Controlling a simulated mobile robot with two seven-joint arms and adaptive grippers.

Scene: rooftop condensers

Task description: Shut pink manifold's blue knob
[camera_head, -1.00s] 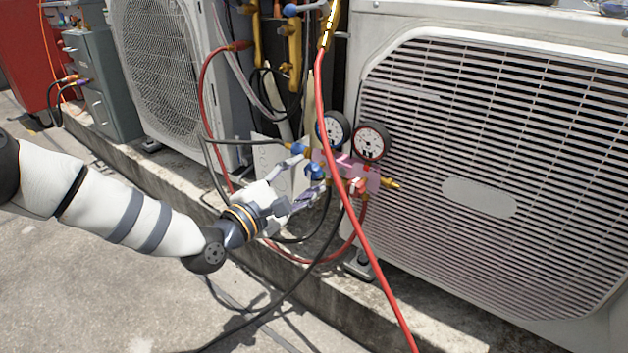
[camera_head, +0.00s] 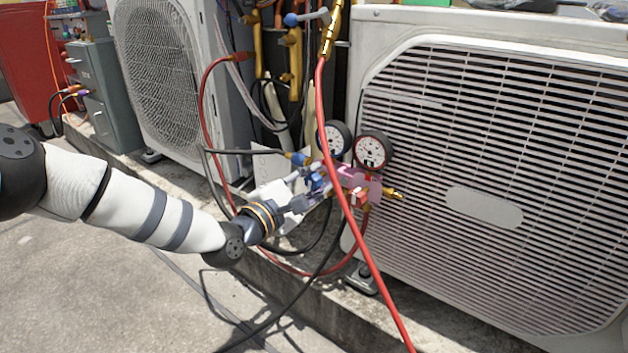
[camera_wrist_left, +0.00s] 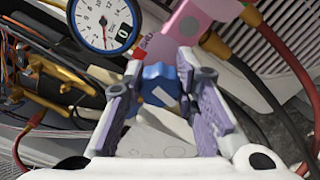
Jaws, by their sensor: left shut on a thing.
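The pink manifold (camera_head: 354,178) hangs between the two condensers, with two round gauges above it. It also shows at the top of the left wrist view (camera_wrist_left: 192,20). Its blue knob (camera_wrist_left: 161,84) sits between the two fingers of my left gripper (camera_wrist_left: 158,92), and the fingers are shut on it from both sides. In the head view the left gripper (camera_head: 312,188) reaches the manifold's left side and partly covers the blue knob (camera_head: 317,181). A red knob (camera_head: 359,197) is on the manifold's right part. My right gripper is not in view.
A red hose (camera_head: 350,215) runs down in front of the manifold. Black hoses loop below and left of it. The right condenser (camera_head: 480,130) and left condenser (camera_head: 165,80) stand close on either side. Open concrete floor (camera_head: 90,285) lies at lower left.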

